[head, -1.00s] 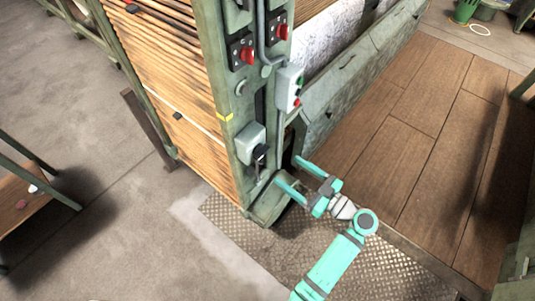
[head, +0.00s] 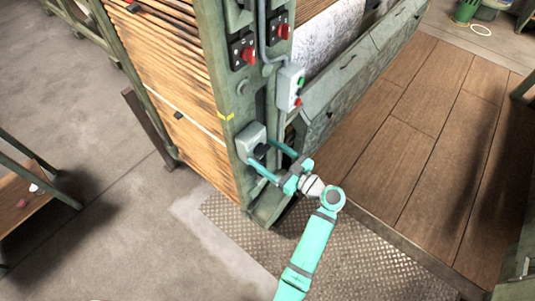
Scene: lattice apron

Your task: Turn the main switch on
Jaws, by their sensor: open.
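A grey switch box (head: 249,140) with a black handle (head: 259,151) is mounted low on the green machine post. I cannot read a label, so I cannot tell for sure whether it is the main switch. My gripper (head: 265,154) is open in front of this box. Its two teal fingers reach toward the post, one on the lower left and one on the upper right of the handle. The handle appears between the fingers, partly hidden; I cannot tell whether they touch it.
Higher on the post are two dark panels with red knobs, an upper one (head: 279,29) and a lower one (head: 244,53). A pale button box (head: 290,87) with green and red buttons sits just above my gripper. A metal tread plate (head: 330,255) lies below.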

